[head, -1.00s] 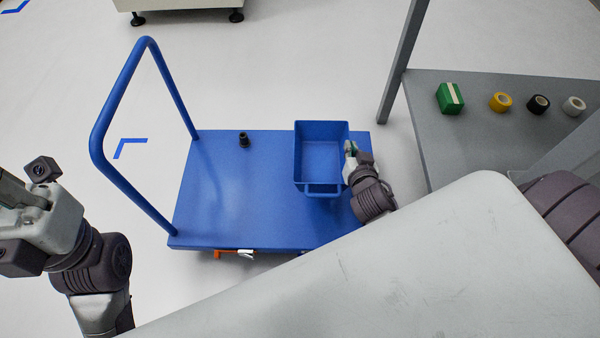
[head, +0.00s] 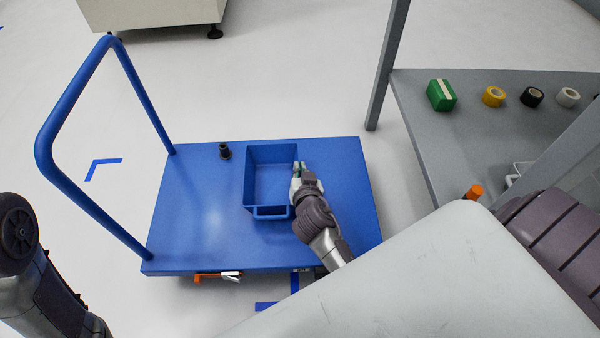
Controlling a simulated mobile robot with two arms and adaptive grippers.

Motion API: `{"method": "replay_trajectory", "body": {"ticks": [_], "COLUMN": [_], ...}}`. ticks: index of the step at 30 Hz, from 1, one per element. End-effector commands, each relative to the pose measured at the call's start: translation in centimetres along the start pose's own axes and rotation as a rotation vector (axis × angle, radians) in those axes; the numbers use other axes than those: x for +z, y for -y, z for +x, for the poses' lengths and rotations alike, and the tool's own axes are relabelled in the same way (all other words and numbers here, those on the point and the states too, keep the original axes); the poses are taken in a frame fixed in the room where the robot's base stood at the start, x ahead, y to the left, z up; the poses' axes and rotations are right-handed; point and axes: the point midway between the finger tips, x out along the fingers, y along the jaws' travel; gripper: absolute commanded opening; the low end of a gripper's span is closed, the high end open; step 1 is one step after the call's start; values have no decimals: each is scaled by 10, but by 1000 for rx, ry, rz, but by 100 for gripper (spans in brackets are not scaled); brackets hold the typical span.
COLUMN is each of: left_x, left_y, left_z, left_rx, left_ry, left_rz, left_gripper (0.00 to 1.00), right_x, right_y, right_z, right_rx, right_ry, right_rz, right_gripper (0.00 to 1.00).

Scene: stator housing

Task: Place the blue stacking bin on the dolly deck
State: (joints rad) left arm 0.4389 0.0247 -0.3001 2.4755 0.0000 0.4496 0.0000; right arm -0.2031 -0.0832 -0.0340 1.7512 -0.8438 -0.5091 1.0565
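The blue stacking bin (head: 270,184) is upright and empty, over the middle of the blue dolly deck (head: 190,215). It looks low over the deck; I cannot tell for sure whether its base touches. My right gripper (head: 299,168) is at the bin's right wall and appears shut on its rim, with the fingertips partly hidden. My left gripper is out of the frame; only part of my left arm shows at the lower left.
A small black fitting (head: 225,151) stands on the deck left of the bin. The dolly's handle (head: 70,110) rises at the left. A grey table (head: 440,130) at the right holds a green box (head: 441,95) and tape rolls (head: 493,96).

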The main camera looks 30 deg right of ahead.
Motion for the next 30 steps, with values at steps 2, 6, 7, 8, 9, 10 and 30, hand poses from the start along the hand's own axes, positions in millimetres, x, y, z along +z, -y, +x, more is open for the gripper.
{"method": "replay_trajectory", "body": {"ticks": [2, 6, 7, 8, 9, 10, 30], "left_x": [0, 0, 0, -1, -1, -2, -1], "left_y": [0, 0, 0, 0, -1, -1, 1], "left_z": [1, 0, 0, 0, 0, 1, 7], "left_rx": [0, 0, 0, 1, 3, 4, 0], "left_ry": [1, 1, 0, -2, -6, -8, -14], "left_rz": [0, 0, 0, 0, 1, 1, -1], "left_gripper": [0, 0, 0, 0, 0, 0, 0], "right_x": [-2, -2, -1, 0, 2, 3, -6], "right_y": [1, 1, 0, 0, 0, 0, 1], "right_z": [0, 0, 0, 1, 1, 2, -1], "right_rx": [-2, -2, -2, -1, -2, -2, -1], "right_ry": [-2, -2, -2, -2, -1, -2, 1], "right_rz": [1, 2, 2, 2, 2, 2, 0], "right_gripper": [0, 0, 0, 0, 0, 0, 31]}}
